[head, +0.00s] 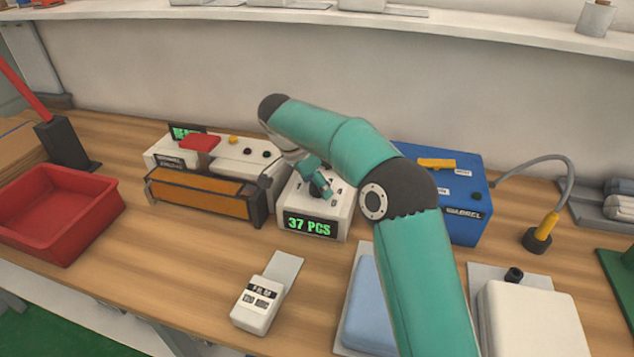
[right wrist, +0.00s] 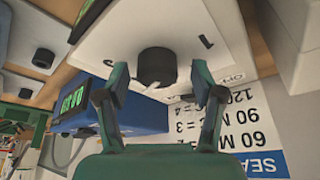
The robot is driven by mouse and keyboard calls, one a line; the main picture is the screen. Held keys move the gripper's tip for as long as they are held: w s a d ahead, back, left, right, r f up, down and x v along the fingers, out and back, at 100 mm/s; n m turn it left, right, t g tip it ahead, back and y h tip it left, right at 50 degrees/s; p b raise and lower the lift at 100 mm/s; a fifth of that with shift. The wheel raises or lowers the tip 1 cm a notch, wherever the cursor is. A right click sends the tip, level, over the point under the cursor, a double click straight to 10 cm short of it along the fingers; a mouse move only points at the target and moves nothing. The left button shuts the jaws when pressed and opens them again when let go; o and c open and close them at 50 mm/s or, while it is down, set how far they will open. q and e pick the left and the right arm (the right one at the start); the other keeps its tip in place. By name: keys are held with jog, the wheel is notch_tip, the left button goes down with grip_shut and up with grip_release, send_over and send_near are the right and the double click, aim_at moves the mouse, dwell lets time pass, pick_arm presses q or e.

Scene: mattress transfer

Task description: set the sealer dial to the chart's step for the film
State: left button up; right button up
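My right gripper (head: 318,190) reaches down over the top of a white box (head: 343,215) whose green display reads 37 PCS. In the right wrist view my right gripper (right wrist: 160,85) is open, its fingertips on either side of a black round knob (right wrist: 157,66) on a white panel, with gaps showing. A dark mark stands beside the knob; its setting cannot be read. A chart (right wrist: 250,125), upside down and partly hidden, shows lines for 60, 90 and 120, with 90 MIC = 3 legible. My left gripper is not in view.
A white machine with an orange bar (head: 200,195) stands left of the white box, and a blue box (head: 455,200) right. A red bin (head: 60,215) is far left. Bare wood lies between bin and device.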

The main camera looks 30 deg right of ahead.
jog(key=v, duration=1.2)
dwell(0.5)
